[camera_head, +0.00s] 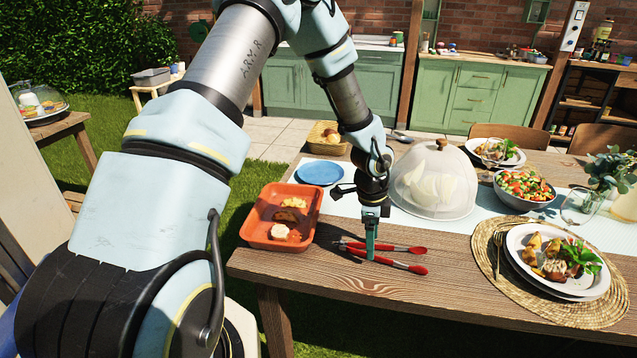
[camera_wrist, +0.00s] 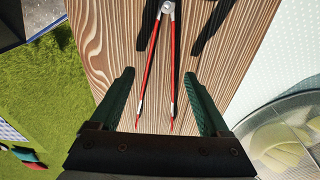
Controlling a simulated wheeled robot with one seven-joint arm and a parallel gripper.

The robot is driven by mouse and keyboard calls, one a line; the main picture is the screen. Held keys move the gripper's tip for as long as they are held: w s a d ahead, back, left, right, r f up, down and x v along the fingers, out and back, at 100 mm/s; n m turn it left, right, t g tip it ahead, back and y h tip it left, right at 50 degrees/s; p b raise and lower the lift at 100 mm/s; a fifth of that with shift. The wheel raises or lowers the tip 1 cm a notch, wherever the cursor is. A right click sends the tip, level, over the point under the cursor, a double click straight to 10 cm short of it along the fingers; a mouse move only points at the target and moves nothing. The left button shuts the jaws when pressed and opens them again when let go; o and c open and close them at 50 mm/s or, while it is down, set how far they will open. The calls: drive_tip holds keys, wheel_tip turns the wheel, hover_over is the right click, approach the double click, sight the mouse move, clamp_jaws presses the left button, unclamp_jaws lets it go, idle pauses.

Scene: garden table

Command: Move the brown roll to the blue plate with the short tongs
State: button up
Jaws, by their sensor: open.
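Red and silver tongs (camera_head: 408,249) lie on the wooden table, their two arms spread. In the wrist view the tongs (camera_wrist: 150,67) run between my fingers, joined end at the top. My gripper (camera_head: 370,253) is open above the tongs; in the wrist view its green fingers (camera_wrist: 158,78) stand either side of them, with no grip visible. The brown roll (camera_head: 286,216) appears to be the darker piece in the middle of the orange tray (camera_head: 254,229), left of my gripper. The blue plate (camera_head: 320,173) lies behind the tray and looks empty.
A clear dome (camera_head: 436,180) stands close to the right of my gripper. A bread basket (camera_head: 327,140) is behind the blue plate. A salad bowl (camera_head: 523,203) and a served plate (camera_head: 520,243) are farther right. Bare wood lies along the front edge.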

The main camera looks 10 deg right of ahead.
drive_tip(key=shift+d+f+b, duration=0.1)
drive_tip(key=shift+f+b, duration=0.4)
drive_tip(key=shift+f, duration=0.75)
drive_tip(key=shift+c, duration=0.4)
drive_tip(key=c, duration=0.6)
wheel_tip(320, 180, up, 12)
drive_tip(key=p, duration=1)
